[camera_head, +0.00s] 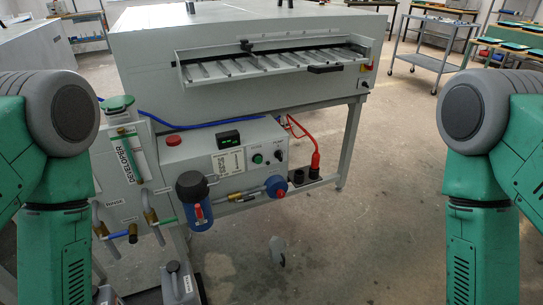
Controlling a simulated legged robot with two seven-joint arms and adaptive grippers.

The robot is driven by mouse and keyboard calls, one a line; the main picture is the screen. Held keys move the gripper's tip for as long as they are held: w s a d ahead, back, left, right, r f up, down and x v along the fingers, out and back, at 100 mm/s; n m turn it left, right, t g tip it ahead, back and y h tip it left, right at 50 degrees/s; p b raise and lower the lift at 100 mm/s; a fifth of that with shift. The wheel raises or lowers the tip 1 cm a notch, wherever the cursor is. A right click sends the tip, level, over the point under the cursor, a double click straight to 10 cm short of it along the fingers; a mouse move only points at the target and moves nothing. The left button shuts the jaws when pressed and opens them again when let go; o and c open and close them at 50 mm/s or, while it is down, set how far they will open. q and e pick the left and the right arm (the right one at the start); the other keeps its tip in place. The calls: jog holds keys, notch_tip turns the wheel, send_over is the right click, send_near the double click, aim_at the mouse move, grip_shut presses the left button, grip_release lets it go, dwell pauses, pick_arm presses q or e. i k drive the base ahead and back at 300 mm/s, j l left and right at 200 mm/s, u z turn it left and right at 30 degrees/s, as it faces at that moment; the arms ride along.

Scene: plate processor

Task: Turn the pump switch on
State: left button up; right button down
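The pump switch (278,156) is a small dark knob on the front of the light grey control box (200,158). It sits under a small label, to the right of a green round button (257,158). Its exact setting is too small to tell. My two green and grey arms show at the left and right edges of the head view, well apart from the control box. Neither gripper is in view, and nothing touches the switch.
The large grey plate processor (240,60) stands above the box. A blue filter housing (195,201), a blue-ended pipe (275,187) and a red hose (315,155) sit around it. Valves and canisters stand at left. Open floor (400,210) lies at right.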

aim_at(278, 154)
jog(key=i+l, duration=0.15)
jog(key=l, duration=0.2)
jog(key=i+l+u, duration=0.1)
jog(key=l, duration=0.3)
jog(key=i+l, duration=0.4)
jog(key=l, duration=0.35)
jog(key=i+l+u, duration=0.1)
jog(key=l, duration=0.3)
jog(key=i+l, duration=0.2)
jog(key=l, duration=0.15)
jog(key=i+l+u, duration=0.1)
jog(key=l, duration=0.3)
jog(key=i, duration=0.05)
